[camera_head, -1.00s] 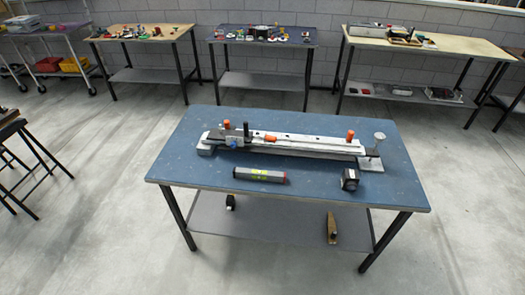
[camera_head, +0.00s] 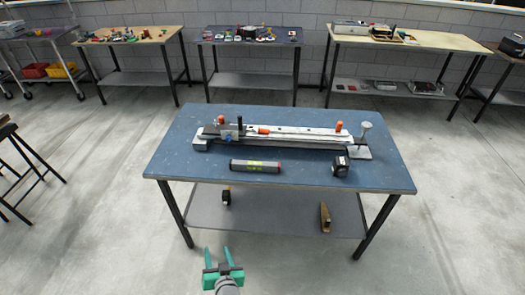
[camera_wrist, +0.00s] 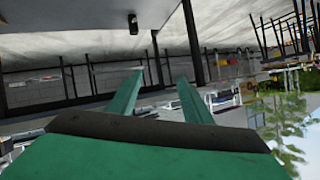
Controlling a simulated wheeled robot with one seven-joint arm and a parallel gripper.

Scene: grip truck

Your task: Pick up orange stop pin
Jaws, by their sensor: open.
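A long grey rail fixture (camera_head: 290,140) lies across the blue table. Three orange parts show on it: an upright one at the left end (camera_head: 221,119), one lying near the middle (camera_head: 263,130) and an upright one at the right (camera_head: 338,127). I cannot tell which is the stop pin. My green gripper (camera_head: 218,256) is low in front of the table, well apart from the fixture, with its fingers spread and empty. In the wrist view my gripper (camera_wrist: 161,80) is also open, with nothing between the fingers and no orange part visible.
The table's front edge and lower shelf (camera_head: 275,215) lie between my gripper and the fixture. Other benches line the wall.

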